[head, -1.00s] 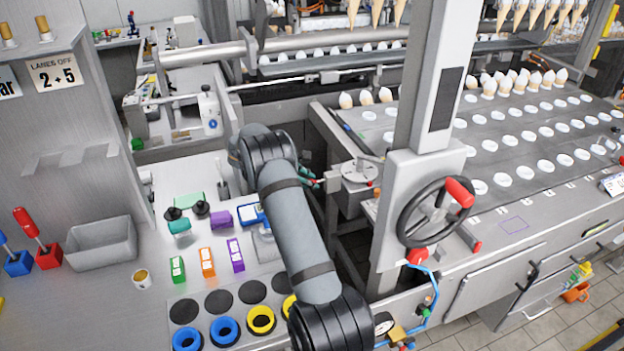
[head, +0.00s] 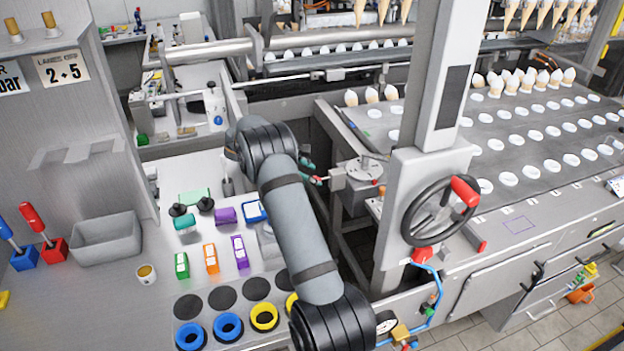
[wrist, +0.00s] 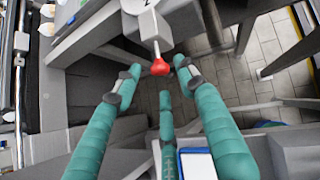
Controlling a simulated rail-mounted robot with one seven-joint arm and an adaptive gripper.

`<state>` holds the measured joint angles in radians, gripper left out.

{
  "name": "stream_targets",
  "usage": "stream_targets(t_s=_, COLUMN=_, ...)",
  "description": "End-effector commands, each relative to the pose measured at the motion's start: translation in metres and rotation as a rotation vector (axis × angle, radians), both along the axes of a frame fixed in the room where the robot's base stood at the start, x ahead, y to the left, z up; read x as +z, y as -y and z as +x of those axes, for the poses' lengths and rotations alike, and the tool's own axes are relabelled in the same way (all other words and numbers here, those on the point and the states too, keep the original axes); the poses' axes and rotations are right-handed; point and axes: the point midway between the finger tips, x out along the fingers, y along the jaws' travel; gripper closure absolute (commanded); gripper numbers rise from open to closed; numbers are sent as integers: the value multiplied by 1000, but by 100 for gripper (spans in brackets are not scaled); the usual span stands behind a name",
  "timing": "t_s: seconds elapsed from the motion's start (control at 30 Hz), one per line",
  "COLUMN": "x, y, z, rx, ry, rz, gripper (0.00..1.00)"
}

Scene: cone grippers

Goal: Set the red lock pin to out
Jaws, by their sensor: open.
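The red lock pin (wrist: 160,67) shows in the wrist view as a rounded red knob on a short metal rod from a grey block (wrist: 180,15). My gripper (wrist: 157,84) has teal fingers with grey tips, spread open. The knob lies between the left and right fingertips in the picture, with gaps visible; I cannot tell its depth from them. Another teal finger is below the knob. In the head view my gripper (head: 311,173) is partly hidden behind my arm, close to the block's left side.
A round metal plate (head: 365,170) tops the block. A grey column (head: 428,100) with a black handwheel (head: 438,212) stands to its right. At left, a counter (head: 155,320) carries coloured blocks, rings and a grey bin (head: 106,238).

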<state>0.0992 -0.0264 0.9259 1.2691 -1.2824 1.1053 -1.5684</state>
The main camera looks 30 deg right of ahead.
Motion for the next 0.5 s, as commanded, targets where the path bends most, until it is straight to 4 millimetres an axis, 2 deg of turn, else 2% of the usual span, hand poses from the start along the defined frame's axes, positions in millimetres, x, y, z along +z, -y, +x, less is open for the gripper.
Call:
stream_targets(t_s=0.23, x=39, y=-39, z=-8, rx=4, ry=2, rz=0, gripper=59)
stream_targets(t_s=0.5, x=61, y=-60, z=-14, rx=1, ry=-1, rz=0, gripper=59)
